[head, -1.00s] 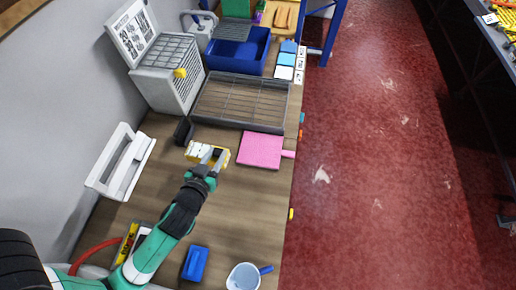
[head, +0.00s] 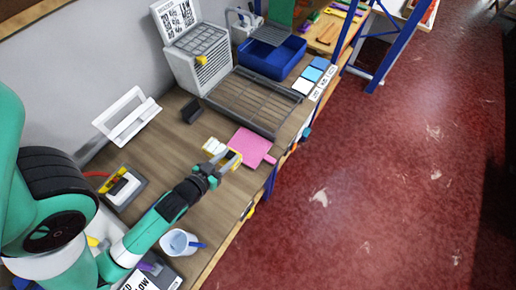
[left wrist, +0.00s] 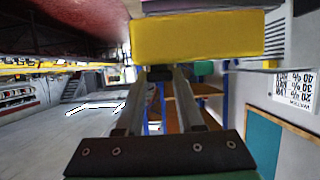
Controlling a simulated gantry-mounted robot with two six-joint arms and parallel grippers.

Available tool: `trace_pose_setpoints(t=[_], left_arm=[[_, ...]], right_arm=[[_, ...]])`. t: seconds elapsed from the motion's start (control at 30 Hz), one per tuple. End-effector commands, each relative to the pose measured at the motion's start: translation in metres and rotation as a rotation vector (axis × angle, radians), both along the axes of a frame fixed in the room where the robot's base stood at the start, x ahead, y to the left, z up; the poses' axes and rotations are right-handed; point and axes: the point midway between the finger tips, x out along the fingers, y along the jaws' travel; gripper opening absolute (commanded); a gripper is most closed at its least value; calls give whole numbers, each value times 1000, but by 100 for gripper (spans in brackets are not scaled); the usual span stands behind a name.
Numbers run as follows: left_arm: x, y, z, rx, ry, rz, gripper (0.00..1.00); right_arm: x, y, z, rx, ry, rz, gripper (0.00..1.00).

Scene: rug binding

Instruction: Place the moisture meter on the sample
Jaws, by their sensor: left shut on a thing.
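The fingers hide part of the meter. The sample is a flat pink pad (head: 251,146) with a small tab, lying on the bench just right of the meter. The meter's right end is close to the pad's left edge; I cannot tell whether they touch. My right gripper is in neither view.
A wire-grid tray (head: 255,99) lies behind the pad. A black block (head: 191,112) and a white stand (head: 127,116) are to the left. A white cup (head: 179,243) is near the front. Bare wood (head: 160,150) shows left of the gripper.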

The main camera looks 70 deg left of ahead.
Motion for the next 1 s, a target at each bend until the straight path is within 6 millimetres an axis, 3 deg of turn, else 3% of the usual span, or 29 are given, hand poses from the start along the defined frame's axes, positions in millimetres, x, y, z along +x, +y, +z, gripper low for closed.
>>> trace_pose_setpoints(t=[0.17,0.37,0.6,0.9,1.0], left_arm=[[18,8,-8,4,-6,-2,0],[70,31,-32,4,-6,-3,0],[113,51,-82,3,-2,-3,0],[126,57,-97,1,-3,-2,0],[129,59,-116,1,2,-2,0]], right_arm=[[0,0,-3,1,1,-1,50],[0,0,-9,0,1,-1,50],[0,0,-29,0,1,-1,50],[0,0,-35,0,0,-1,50],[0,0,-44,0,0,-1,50]])
